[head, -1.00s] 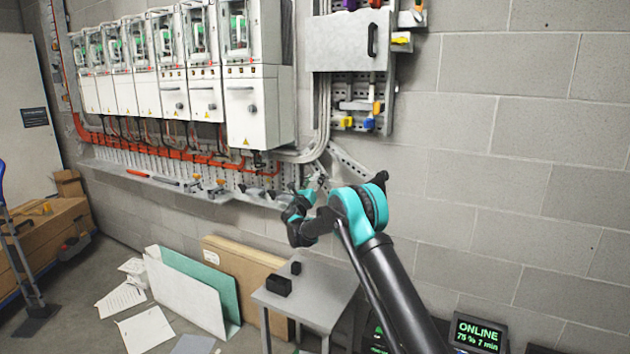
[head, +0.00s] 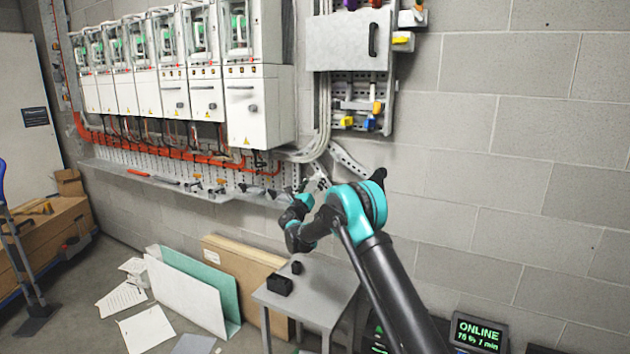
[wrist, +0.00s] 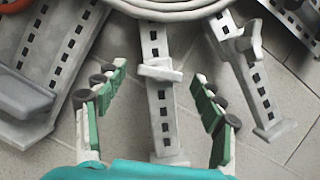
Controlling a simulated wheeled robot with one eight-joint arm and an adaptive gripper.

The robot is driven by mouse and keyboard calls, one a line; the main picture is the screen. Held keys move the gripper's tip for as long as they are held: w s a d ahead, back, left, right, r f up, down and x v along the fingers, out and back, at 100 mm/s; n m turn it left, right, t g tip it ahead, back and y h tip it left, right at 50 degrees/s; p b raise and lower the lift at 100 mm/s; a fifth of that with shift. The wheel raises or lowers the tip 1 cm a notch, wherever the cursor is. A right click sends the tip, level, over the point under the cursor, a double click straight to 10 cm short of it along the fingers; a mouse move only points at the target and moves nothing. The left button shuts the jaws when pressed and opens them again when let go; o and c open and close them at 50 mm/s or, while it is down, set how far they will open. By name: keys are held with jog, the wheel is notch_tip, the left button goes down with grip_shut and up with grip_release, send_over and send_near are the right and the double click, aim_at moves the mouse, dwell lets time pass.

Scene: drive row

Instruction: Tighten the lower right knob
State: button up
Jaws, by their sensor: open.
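My gripper (head: 316,184) is below the right end of the cabinet row, in front of the wall. In the wrist view its green-padded fingers (wrist: 158,78) are open and apart with nothing between them. Behind the gap, a grey slotted strut (wrist: 162,120) carries a pale crosspiece (wrist: 160,71) that looks like a knob. A second pale winged knob (wrist: 238,42) sits on the slotted strut to the right, outside the right finger. In the head view, several small knobs (head: 220,187) stand along the grey ledge. I cannot tell which one is the lower right knob.
White drive cabinets (head: 262,112) hang above the ledge (head: 170,180). Grey cables (head: 312,150) curve down near my gripper, and a thick one (wrist: 165,9) crosses the top of the wrist view. A grey table (head: 310,300) with a black block (head: 280,285) stands below.

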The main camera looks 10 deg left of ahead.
jog(key=v, duration=0.9)
jog(key=shift+s, duration=0.15)
